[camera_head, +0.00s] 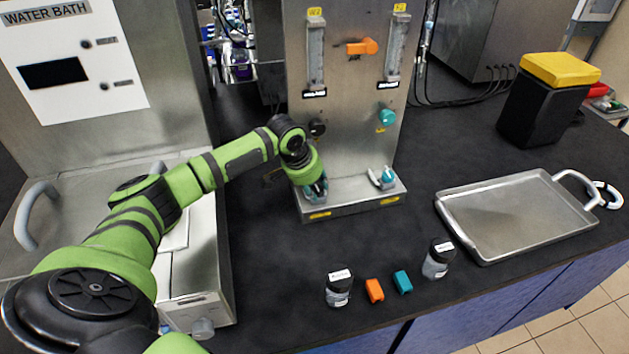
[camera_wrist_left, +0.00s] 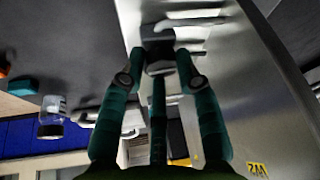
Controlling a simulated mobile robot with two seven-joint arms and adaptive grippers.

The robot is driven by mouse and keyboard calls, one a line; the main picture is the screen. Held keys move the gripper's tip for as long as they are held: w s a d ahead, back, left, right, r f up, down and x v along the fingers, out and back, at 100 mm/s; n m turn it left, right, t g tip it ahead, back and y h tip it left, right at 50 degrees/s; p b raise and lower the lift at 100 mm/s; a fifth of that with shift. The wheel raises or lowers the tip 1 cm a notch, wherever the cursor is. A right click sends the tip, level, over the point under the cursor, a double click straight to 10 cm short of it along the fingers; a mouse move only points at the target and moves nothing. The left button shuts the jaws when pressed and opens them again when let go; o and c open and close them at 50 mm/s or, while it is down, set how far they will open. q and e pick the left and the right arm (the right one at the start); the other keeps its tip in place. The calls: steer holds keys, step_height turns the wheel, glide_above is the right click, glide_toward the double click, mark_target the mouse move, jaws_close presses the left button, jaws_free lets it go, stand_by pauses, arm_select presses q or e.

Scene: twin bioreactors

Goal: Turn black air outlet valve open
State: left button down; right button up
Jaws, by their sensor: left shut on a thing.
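The steel panel (camera_head: 352,75) stands at the back middle of the bench. A round black knob (camera_head: 317,127) shows on its left side, just above my left gripper. My left gripper (camera_head: 317,190) is low in front of the panel, over the left end of its base ledge. In the left wrist view, the green fingers of this gripper (camera_wrist_left: 158,68) close on a small dark valve-like part (camera_wrist_left: 158,38) against the steel. The fingers and hand hide much of this part, so I cannot tell which way it is turned. My right gripper is in no view.
A teal knob (camera_head: 387,116) and an orange handle (camera_head: 362,47) are on the panel. A teal and white fitting (camera_head: 382,178) sits on the ledge's right. Two jars, the nearer one (camera_head: 339,288), and a metal tray (camera_head: 515,215) stand in front and right.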

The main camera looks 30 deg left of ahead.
arm_select(q)
steer(key=n+p, duration=0.2)
steer(key=n+y+p, duration=0.1)
steer(key=n+p, duration=0.1)
steer(key=p, duration=0.1)
steer(key=n+y+p, duration=0.1)
steer(key=n+p, duration=0.1)
steer(key=p, duration=0.1)
steer(key=shift+w+d+r, duration=0.15)
steer(key=shift+d+r, duration=0.1)
steer(key=shift+r, duration=0.15)
steer(key=shift+n+y+p, duration=0.5)
steer(key=shift+n+p, duration=0.3)
steer(key=shift+n, duration=0.2)
steer(key=shift+w+d+f+n+g+y, duration=0.1)
steer(key=shift+f+n+g+y, duration=0.2)
steer(key=shift+n, duration=0.6)
steer(key=n+g+y, duration=0.1)
steer(key=n, duration=0.2)
steer(key=shift+w+n, duration=0.1)
steer(key=shift+n, duration=0.2)
steer(key=shift+w+n+g+y, duration=0.1)
steer(key=shift+n+g+y, duration=0.45)
steer(key=shift+n, duration=1.15)
steer(key=c, duration=1)
jaws_free()
steer(key=shift+c, duration=0.2)
steer(key=shift+o, duration=0.5)
